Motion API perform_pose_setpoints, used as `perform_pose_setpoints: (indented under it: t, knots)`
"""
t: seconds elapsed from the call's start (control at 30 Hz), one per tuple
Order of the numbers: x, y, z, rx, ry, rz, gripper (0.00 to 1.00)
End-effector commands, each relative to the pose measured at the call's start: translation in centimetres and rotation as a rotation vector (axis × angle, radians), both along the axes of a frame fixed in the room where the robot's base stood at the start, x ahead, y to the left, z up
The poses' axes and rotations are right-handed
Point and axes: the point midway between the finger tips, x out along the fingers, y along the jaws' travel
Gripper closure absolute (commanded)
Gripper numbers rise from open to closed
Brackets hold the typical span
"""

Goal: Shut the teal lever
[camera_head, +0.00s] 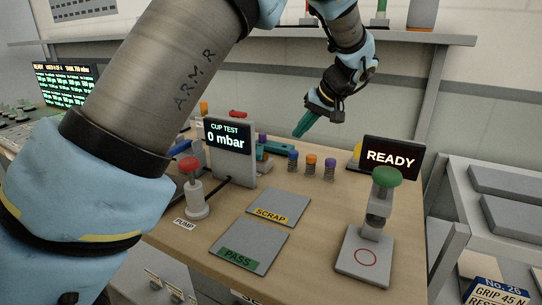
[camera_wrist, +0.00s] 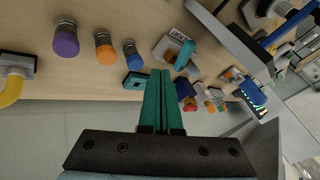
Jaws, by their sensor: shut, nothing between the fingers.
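The teal lever (camera_wrist: 186,55) shows in the wrist view on a pale base with a printed label, right of the blue-topped cup. In the head view, teal parts (camera_head: 277,148) show behind the cup test display, which partly hides them; I cannot make out the lever's whole shape there. My gripper (camera_head: 299,134) has teal fingers and is above the back edge of the table, pointing down and left. In the wrist view my gripper (camera_wrist: 160,73) is shut and empty, with its tips a little left of and below the lever. No contact is clear.
Blue, orange and purple cups (camera_head: 310,164) stand right of the teal parts. The cup test display (camera_head: 229,139) stands in front. A small teal block (camera_wrist: 137,81) lies near my fingertips. A READY display (camera_head: 390,157) and green-topped post (camera_head: 384,179) stand right.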

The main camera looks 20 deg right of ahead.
Motion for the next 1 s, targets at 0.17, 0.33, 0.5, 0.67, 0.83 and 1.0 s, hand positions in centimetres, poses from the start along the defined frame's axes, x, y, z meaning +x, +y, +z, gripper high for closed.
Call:
perform_pose_setpoints:
  t: [0.17, 0.33, 0.5, 0.67, 0.83, 1.0]
  knots:
    - [-0.1, -0.4, 0.1, -0.004, -0.047, 0.031, 1.0]
    - [1.1, 0.3, -1.5, -0.003, -0.045, 0.032, 1.0]
    - [3.0, 1.2, -4.3, -0.001, -0.043, 0.032, 1.0]
    - [4.8, 2.0, -6.9, -0.002, -0.042, 0.031, 1.0]
    - [6.0, 4.0, -7.3, -0.006, -0.043, 0.032, 1.0]
    - [6.7, 5.3, -7.5, -0.007, -0.043, 0.031, 1.0]
